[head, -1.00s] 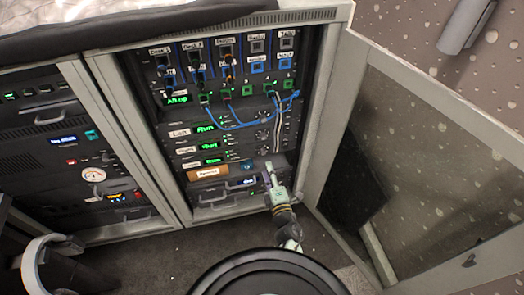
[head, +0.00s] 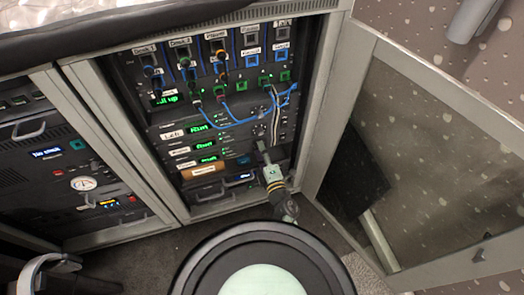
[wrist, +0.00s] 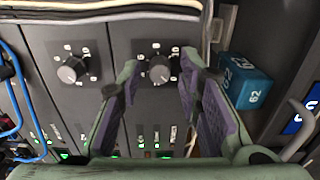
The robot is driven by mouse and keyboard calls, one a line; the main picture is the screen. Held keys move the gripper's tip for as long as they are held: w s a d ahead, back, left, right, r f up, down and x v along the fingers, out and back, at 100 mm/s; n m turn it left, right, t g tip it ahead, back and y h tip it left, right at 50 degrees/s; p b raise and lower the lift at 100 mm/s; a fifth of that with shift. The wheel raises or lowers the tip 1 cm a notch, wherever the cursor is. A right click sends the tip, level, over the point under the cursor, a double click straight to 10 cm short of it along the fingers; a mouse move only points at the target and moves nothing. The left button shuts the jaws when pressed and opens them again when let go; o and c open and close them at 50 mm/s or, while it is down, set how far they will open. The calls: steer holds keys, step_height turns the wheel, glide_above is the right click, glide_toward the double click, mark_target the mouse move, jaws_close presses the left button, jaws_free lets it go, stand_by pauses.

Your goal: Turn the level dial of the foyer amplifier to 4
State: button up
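Three amplifier rows with green displays sit in the open rack. The top one is labelled Left; the labels on the middle amplifier (head: 205,148) and the lowest amplifier (head: 207,160) are too blurred to read surely. In the wrist view, two grey level dials with printed scales show: a left dial (wrist: 72,70) and a right dial (wrist: 160,70). My gripper (wrist: 160,78) is open, with one finger on each side of the right dial and gaps between. That dial's exact pointer setting is unclear. In the head view, my gripper (head: 261,146) is at the amplifiers' right end, covering the lowest dial.
Blue patch cables (head: 240,119) loop above the amplifiers. A blue block marked 62 (wrist: 246,80) is right of the fingers in the wrist view. The open glass door (head: 415,150) stands at right. A second rack (head: 80,185) is at left.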

jaws_close()
stand_by(0.5)
steer(key=m+p, duration=0.5)
steer(key=m, duration=1.6)
steer(key=shift+a, duration=0.1)
steer(key=shift+m, duration=0.3)
stand_by(0.4)
steer(key=shift+o, duration=1)
jaws_free()
